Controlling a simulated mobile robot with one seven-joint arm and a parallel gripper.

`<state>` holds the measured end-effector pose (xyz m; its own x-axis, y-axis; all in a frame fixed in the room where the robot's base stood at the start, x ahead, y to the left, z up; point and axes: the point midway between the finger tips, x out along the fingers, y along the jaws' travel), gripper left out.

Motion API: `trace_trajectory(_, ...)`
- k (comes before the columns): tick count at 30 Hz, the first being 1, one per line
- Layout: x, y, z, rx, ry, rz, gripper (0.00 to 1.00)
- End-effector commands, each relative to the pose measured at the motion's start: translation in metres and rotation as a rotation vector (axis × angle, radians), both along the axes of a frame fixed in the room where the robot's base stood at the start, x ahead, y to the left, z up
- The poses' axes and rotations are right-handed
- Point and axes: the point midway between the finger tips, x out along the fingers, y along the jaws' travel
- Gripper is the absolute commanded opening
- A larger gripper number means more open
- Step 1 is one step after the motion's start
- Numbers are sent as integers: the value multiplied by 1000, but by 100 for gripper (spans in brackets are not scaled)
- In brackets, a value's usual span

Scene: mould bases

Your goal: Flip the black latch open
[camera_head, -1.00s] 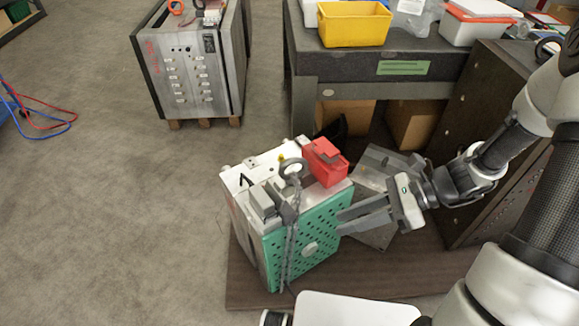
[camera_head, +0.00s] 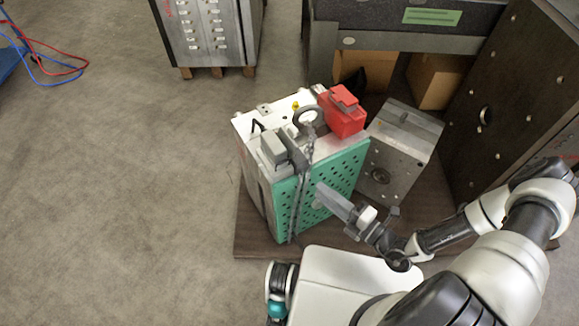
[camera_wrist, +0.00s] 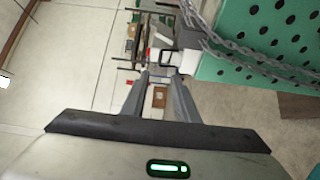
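The mould base with a green perforated side plate (camera_head: 340,170) stands on a brown board; the plate also shows at upper right in the wrist view (camera_wrist: 265,50). A thin black bent piece (camera_head: 257,126) sits at the left of its pale top; I cannot tell for sure whether this is the black latch. A grey chain (camera_head: 297,205) hangs down the green side from beside a grey ring (camera_head: 308,117). My gripper (camera_head: 324,191) is in front of the green plate. In the wrist view its fingers (camera_wrist: 161,75) are apart, with nothing seen held between them.
A red block (camera_head: 343,115) sits on the mould base's top. A grey metal block (camera_head: 405,140) stands close on the right, with a dark perforated plate (camera_head: 515,90) beyond it. The brown board (camera_head: 262,240) lies below. Open floor (camera_head: 130,190) is at the left.

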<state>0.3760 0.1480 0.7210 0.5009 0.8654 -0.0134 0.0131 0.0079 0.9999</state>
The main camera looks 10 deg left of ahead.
Motion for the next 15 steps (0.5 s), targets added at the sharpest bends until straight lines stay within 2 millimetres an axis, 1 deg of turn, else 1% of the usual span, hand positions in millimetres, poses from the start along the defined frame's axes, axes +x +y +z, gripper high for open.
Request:
trace_trajectory(1,5,11,0,2,-1,3,27)
trace_trajectory(3,13,25,0,1,-2,4,27)
trace_trajectory(12,45,81,-1,-1,-3,4,27)
trace_trajectory(15,54,97,-2,-1,-3,4,27)
